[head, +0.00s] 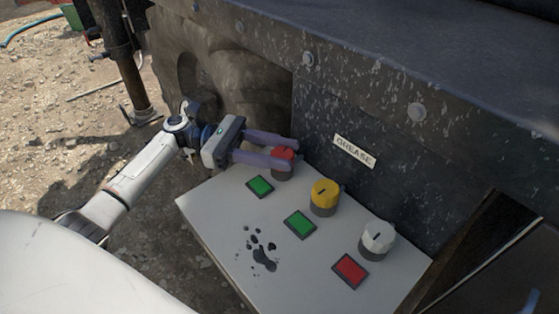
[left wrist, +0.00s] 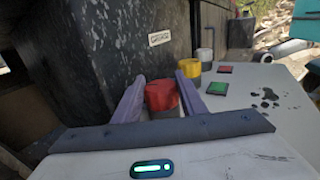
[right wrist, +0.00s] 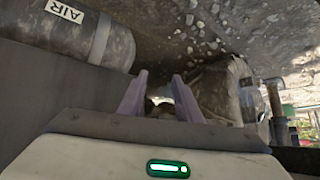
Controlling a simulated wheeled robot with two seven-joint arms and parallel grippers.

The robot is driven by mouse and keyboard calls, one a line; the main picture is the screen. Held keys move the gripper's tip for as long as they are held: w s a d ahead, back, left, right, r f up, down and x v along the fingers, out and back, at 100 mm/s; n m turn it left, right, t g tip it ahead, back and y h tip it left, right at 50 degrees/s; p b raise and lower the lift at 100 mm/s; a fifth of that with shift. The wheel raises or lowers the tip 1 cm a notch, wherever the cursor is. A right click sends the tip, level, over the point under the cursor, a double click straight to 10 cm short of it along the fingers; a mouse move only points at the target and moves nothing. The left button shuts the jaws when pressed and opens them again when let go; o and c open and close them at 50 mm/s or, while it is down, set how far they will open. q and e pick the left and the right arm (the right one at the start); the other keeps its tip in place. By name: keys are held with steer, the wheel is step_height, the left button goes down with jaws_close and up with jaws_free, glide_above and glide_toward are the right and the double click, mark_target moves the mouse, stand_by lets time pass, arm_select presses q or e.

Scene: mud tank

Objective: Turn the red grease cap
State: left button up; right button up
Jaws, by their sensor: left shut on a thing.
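The red grease cap (head: 284,153) sits on a grey base at the back left of a pale panel (head: 215,205), beside the dark steel wall. My left gripper (head: 291,155) reaches in from the left, with a purple finger on each side of the cap, shut on it. In the left wrist view the red cap (left wrist: 161,96) stands upright between the fingers (left wrist: 161,78). The cap's lower part is partly hidden by a finger in the head view. My right gripper (right wrist: 160,80) shows only in the right wrist view, fingers apart with nothing held between them.
A yellow cap (head: 324,192) and a white cap (head: 377,237) stand in line to the right on the panel. Green indicators (head: 260,187) and a red one (head: 350,270) lie in front. A GREASE label (head: 354,151) is on the wall. An AIR cylinder (right wrist: 75,30) shows near my right gripper.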

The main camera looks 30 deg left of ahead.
arm_select(q)
steer(key=shift+w+m+g+b, duration=0.1)
steer(key=shift+m+g+b, duration=0.35)
steer(key=shift+g, duration=0.25)
steer(key=shift+m+g, duration=0.35)
steer(key=shift+g, duration=0.15)
steer(key=o, duration=1.1)
steer(key=shift+c, duration=0.2)
steer(key=shift+a+b, duration=0.35)
steer(key=shift+a, duration=0.15)
steer(key=a+b, duration=0.1)
steer(key=a, duration=0.8)
steer(key=shift+s, duration=0.4)
